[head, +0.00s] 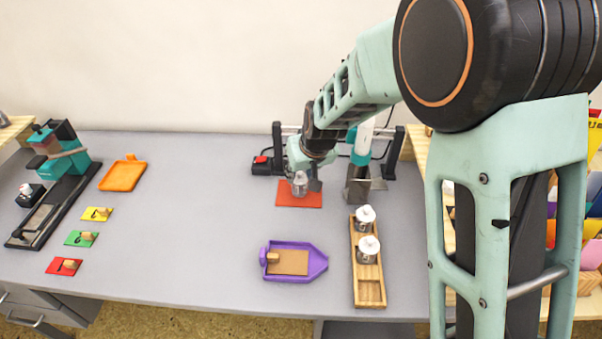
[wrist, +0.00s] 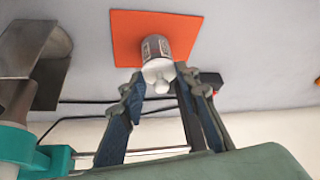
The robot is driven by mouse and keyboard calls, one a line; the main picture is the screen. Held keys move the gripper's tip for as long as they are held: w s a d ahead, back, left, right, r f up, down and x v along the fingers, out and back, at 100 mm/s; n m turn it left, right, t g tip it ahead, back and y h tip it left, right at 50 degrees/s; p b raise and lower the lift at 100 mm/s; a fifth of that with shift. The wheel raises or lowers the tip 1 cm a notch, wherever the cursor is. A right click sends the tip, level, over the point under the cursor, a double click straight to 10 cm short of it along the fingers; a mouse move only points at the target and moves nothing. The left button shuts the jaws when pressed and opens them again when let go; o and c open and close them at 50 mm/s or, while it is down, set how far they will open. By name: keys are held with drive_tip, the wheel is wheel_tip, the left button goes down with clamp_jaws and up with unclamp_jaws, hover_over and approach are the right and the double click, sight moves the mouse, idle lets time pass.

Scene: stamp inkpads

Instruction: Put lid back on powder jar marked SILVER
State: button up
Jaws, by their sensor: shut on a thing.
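A small grey jar (head: 300,189) stands upright on the orange-red mat (head: 284,200). In the wrist view, the jar (wrist: 155,46) shows a label that is too small to read. A white knobbed lid (wrist: 158,70) is at its mouth, lined up with the jar; I cannot tell whether it is fully seated. My gripper (wrist: 159,78) is shut on the lid, one finger on each side. In the head view, my gripper (head: 303,179) reaches down over the jar from behind and partly hides its top.
Two white-lidded jars (head: 368,250) stand in a wooden tray (head: 369,291) at front right. A purple tray (head: 292,277) lies left of it. A metal holder (head: 358,189) stands close right of my gripper. A black device with a red button (head: 261,160) is behind. Centre-left table is clear.

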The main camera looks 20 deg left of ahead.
drive_tip(key=o, duration=0.8)
drive_tip(key=shift+o, duration=0.5)
drive_tip(key=o, duration=0.3)
drive_tip(key=shift+o, duration=0.2)
drive_tip(key=shift+r+p, duration=2.35)
drive_tip(key=shift+r, duration=1.2)
